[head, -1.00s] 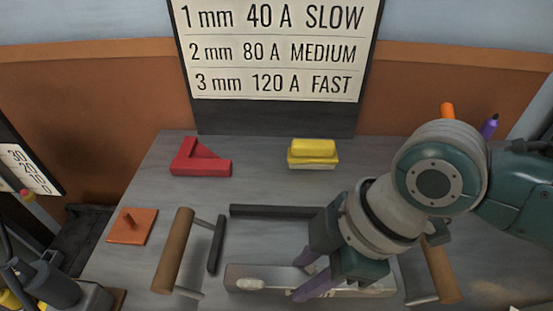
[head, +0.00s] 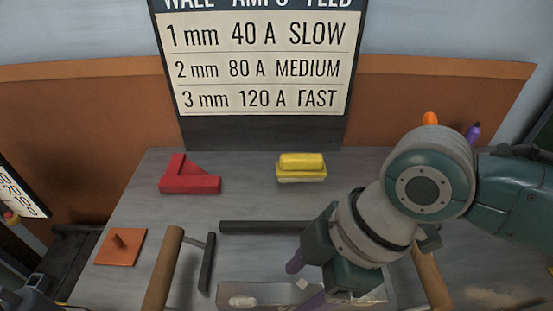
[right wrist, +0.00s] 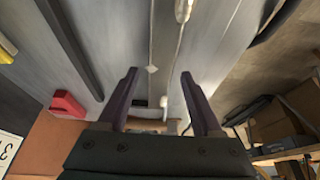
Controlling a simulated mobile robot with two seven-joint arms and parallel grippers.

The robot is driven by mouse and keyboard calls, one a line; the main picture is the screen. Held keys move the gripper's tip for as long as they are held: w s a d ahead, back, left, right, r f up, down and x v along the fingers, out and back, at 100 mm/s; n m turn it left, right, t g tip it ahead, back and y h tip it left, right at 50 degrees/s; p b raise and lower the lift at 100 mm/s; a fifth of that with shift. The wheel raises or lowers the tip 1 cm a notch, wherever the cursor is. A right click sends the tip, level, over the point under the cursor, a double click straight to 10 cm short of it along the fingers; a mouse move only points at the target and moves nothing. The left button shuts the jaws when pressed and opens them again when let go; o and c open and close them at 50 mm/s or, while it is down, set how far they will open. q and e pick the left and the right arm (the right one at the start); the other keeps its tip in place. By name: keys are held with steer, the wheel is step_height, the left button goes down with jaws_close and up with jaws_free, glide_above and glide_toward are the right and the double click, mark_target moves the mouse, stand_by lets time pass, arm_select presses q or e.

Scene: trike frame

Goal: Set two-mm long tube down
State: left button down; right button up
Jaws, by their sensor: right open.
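A long dark tube (head: 262,227) lies flat on the grey table, running left to right behind a low grey box. Its right end reaches close to my right gripper's arm. I see no wall marking on it. In the right wrist view a long dark bar (right wrist: 70,45) lies to the left of the fingers, apart from them. A shorter dark tube (head: 206,262) lies at the left beside a brown roller. My right gripper (head: 302,284) is open and empty, its purple fingers over the grey box (head: 265,293). The same gripper shows in the right wrist view (right wrist: 160,90).
A red angled block (head: 190,180) and a yellow block (head: 302,167) stand at the table's back. An orange plate with a peg (head: 120,247) is at the left. Brown rollers (head: 163,270) flank the box. A sign (head: 262,70) stands behind. The table between the blocks is clear.

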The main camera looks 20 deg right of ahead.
steer(key=p+v, duration=0.3)
steer(key=v, duration=0.8)
steer(key=s+a+m+t, duration=0.2)
steer(key=s+a+m, duration=0.1)
steer(key=s+m, duration=0.15)
steer(key=s+d+r+m+h, duration=0.1)
steer(key=s+d+m+h, duration=0.3)
steer(key=d+m, duration=0.4)
steer(key=shift+s+d, duration=0.25)
steer(key=shift+s, duration=0.3)
steer(key=shift+r, duration=0.2)
step_height(320, 180, up, 48)
steer(key=p, duration=4.8)
steer(key=shift+r+p, duration=0.25)
steer(key=shift+p, duration=0.05)
